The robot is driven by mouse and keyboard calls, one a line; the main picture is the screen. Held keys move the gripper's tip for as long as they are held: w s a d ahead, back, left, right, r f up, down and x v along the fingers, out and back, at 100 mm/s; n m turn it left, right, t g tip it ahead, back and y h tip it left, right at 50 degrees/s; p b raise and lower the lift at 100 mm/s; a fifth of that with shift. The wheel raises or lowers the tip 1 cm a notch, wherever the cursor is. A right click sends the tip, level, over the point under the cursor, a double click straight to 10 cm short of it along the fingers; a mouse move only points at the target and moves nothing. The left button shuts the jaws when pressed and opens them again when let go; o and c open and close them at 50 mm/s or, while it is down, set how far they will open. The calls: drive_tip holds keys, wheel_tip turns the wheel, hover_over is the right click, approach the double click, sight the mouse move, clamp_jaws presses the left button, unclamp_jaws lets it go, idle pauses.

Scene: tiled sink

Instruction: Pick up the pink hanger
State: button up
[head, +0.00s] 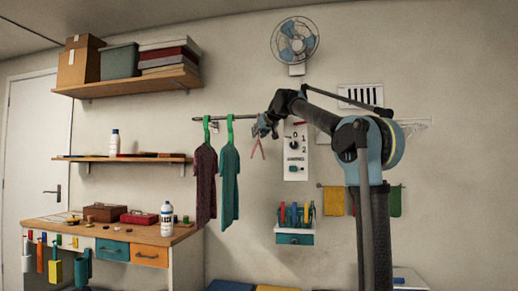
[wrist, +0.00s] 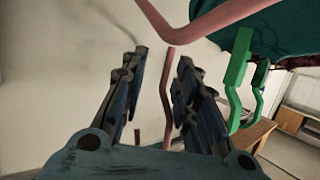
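The pink hanger (head: 257,150) hangs near the right end of the wall rod, just below my gripper (head: 264,128). In the wrist view, the hanger's pink bar (wrist: 205,28) crosses the top. Its thin pink stem runs down between the two dark fingers of my gripper (wrist: 163,60). The fingers stand apart, with a visible gap on the left of the stem and a narrower one on the right. The gripper is open around the stem. Where the hook meets the rod is hidden.
A green hanger (wrist: 238,82) with a teal shirt (head: 229,185) is close beside the pink one. A dark red shirt (head: 205,186) hangs farther left. A control panel (head: 295,158) is on the wall to the right, with a fan (head: 295,42) above.

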clamp_jaws()
drive_tip(key=shift+r, duration=0.1)
